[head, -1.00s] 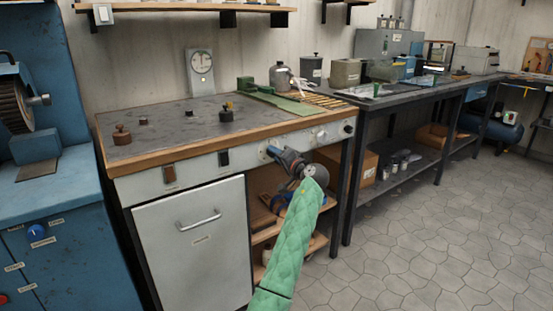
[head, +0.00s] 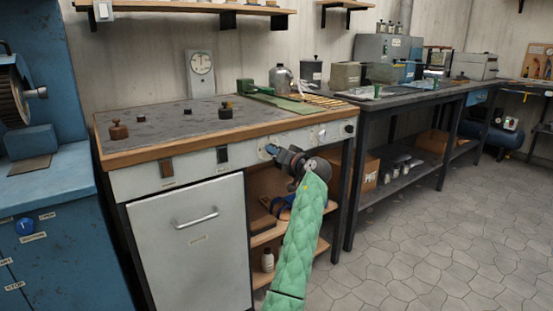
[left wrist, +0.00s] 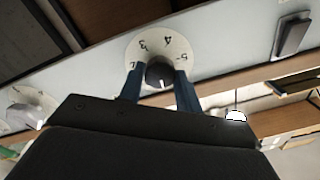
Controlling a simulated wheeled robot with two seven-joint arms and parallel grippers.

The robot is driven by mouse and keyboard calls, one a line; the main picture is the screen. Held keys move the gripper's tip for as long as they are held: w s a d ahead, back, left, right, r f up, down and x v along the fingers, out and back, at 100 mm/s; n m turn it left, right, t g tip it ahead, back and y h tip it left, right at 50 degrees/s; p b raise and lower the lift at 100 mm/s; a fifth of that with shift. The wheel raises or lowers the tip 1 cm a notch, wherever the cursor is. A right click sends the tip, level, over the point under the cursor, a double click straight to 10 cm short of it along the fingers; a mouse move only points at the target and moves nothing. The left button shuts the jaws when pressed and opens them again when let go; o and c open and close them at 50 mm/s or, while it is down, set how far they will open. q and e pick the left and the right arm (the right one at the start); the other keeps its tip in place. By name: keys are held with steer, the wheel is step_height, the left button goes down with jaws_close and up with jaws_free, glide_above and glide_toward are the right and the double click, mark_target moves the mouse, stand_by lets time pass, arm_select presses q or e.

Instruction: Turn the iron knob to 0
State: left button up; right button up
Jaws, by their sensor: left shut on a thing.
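A dark round knob (left wrist: 159,75) sits on a white dial plate (left wrist: 150,50) on the bench's pale front panel. Upside-down numbers, among them 3, 4 and 5, show on the plate in the left wrist view. My left gripper (left wrist: 160,88) has its blue fingers on either side of the knob, shut on it. In the head view the left gripper (head: 271,151) reaches the same dial plate (head: 263,150), and its fingers hide the knob. The knob's pointer and its label cannot be read. My right gripper is not in view.
A round gauge (head: 201,63) hangs behind the grey bench top. Open shelves (head: 265,238) lie below the held knob. The floor on the right is clear.

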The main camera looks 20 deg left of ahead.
arm_select(q)
steer(key=shift+f+n+b, duration=0.15)
steer(key=shift+n+b, duration=0.15)
steer(key=shift+n, duration=0.2)
steer(key=o, duration=1)
steer(key=shift+d, duration=0.1)
steer(key=p+v, duration=0.1)
steer(key=v, duration=0.6)
steer(key=shift+s+d, duration=0.2)
